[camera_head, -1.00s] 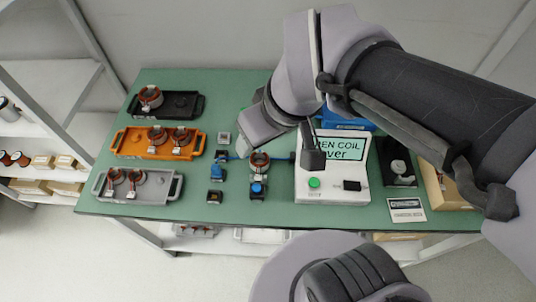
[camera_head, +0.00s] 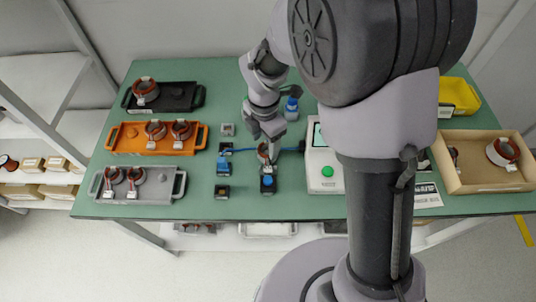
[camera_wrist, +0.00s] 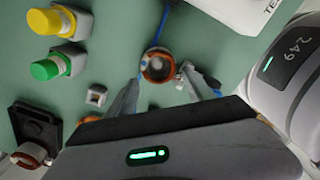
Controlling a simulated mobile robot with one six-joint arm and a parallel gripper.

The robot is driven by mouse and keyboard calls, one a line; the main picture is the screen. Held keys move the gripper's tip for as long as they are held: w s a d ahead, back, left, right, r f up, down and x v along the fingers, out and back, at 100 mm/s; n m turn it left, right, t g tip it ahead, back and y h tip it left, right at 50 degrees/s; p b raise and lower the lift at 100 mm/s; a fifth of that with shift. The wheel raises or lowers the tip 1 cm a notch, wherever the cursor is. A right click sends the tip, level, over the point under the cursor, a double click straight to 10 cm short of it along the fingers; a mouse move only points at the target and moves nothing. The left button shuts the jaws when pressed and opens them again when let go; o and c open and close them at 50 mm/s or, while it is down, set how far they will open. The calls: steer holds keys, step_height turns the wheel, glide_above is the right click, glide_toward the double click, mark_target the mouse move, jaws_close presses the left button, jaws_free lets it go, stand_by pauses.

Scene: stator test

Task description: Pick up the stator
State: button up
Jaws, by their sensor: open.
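The stator, a copper-brown ring, stands on the green bench between the trays and the white tester; it shows in the wrist view (camera_wrist: 158,66). In the head view the stator (camera_head: 263,155) is partly hidden by my gripper. My gripper (camera_head: 264,138) points down over it. In the wrist view my gripper (camera_wrist: 163,82) is open, with one finger on each side of the stator, and no contact can be made out. Other stators sit in the black tray (camera_head: 180,97), the orange tray (camera_head: 163,147), the grey tray (camera_head: 151,194) and the tan box (camera_head: 477,186).
The white tester (camera_head: 324,172) with a green button stands close right of the stator. A blue-topped block (camera_head: 268,183) is just in front. Yellow (camera_wrist: 48,21) and green (camera_wrist: 48,68) knobs show in the wrist view. Small blocks lie to the left. My arm hides much of the right side.

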mark_target(267, 152)
steer(key=f+b, duration=0.2)
steer(key=f, duration=0.1)
steer(key=f+b, duration=0.1)
steer(key=f, duration=0.1)
steer(key=shift+w+d+f, duration=0.25)
steer(key=shift+r, duration=0.2)
jaws_close()
